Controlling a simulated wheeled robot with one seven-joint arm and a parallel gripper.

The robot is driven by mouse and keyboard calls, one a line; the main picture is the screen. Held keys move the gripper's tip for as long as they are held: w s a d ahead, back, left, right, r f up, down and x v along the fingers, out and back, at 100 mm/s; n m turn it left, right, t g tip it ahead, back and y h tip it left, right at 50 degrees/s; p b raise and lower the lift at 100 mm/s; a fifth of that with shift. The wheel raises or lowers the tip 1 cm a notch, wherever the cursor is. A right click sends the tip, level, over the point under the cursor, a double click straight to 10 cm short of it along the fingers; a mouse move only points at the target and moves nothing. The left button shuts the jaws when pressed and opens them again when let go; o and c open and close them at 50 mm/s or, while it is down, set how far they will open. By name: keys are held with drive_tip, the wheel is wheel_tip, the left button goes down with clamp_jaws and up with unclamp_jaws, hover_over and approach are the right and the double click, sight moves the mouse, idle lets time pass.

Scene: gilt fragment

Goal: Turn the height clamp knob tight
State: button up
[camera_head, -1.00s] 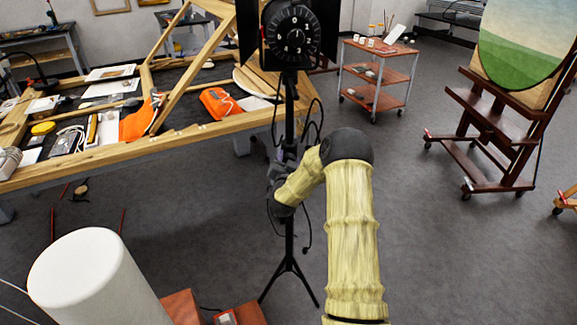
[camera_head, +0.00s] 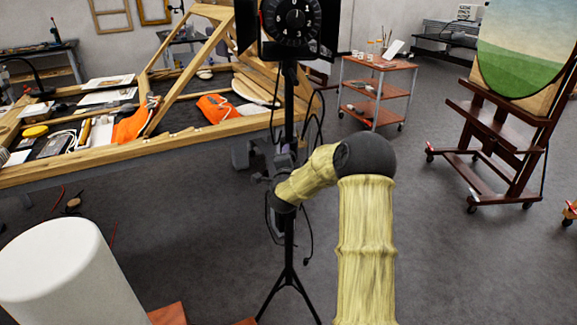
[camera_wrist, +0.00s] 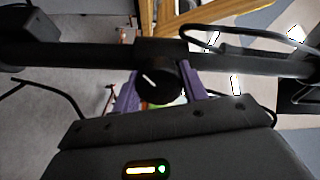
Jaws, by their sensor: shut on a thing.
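The black light stand (camera_head: 289,220) stands upright on tripod legs, with a dialled lamp head (camera_head: 292,18) on top. In the wrist view its pole (camera_wrist: 90,54) runs across the picture. The round black height clamp knob (camera_wrist: 160,86) carries a white line that is tilted. My gripper (camera_wrist: 160,90) has a purple finger on each side of the knob and is shut on it. In the head view my gripper (camera_head: 262,165) is at the pole's middle, partly behind my arm, and the knob cannot be made out there.
A wooden-framed work table (camera_head: 130,150) with tools and orange cloths stands behind, left of the pole. Black cables (camera_head: 309,215) hang by the stand. A red-shelved trolley (camera_head: 375,88) and a wooden easel (camera_head: 495,135) stand to the right. Grey floor (camera_head: 440,255) is clear at right.

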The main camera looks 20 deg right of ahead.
drive_tip(key=shift+m+b, duration=0.35)
drive_tip(key=shift+m, duration=0.15)
drive_tip(key=shift+f, duration=0.1)
drive_tip(key=o, duration=1)
drive_tip(key=shift+s, duration=0.1)
drive_tip(key=b+v, duration=0.1)
drive_tip(key=v, duration=1.6)
drive_tip(key=shift+s+a, duration=0.1)
